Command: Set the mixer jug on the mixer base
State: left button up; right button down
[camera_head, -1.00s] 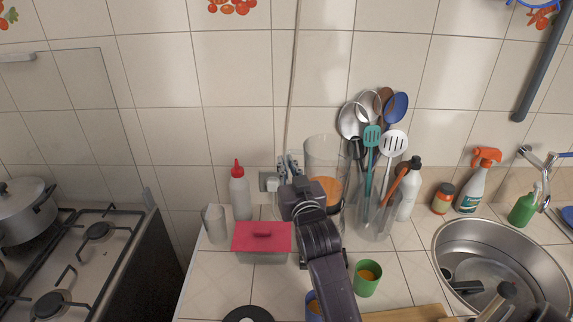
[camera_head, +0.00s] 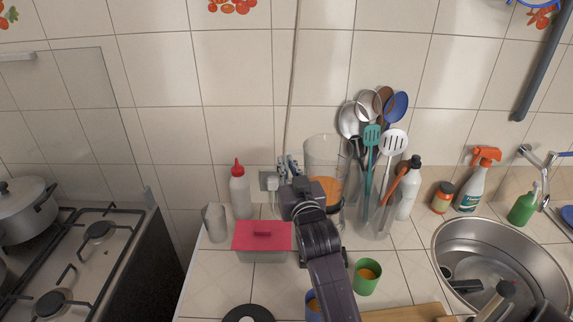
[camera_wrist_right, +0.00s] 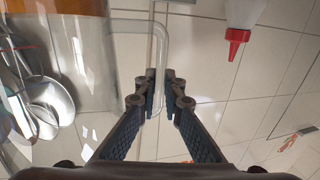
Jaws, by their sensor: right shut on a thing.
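The mixer jug (camera_head: 323,152) is clear, with orange contents, and stands upright near the back wall in the head view. My right gripper (camera_wrist_right: 158,100) is shut on its clear handle (camera_wrist_right: 186,68) in the right wrist view. In the head view the right gripper (camera_head: 297,190) sits at the jug's left side, and my arm covers part of the jug. Dark edges low behind my arm look like the mixer base (camera_head: 343,259), mostly hidden. I cannot tell whether the jug touches it. My left gripper is not in view.
A clear holder of utensils (camera_head: 374,220) stands just right of the jug. A red-lidded box (camera_head: 262,236), a white bottle (camera_head: 240,192) and a green cup (camera_head: 366,278) are close by. The sink (camera_head: 490,255) is at right, the stove (camera_head: 75,250) at left.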

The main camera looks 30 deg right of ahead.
aim_at(316, 176)
jog(key=shift+f, duration=0.25)
jog(key=c, duration=2.3)
grip_release()
jog(key=shift+c, duration=0.2)
jog(key=shift+f, duration=0.25)
jog(key=p+v, duration=0.2)
jog(key=v, duration=0.9)
jog(key=shift+a, duration=0.15)
jog(key=shift+f, duration=0.1)
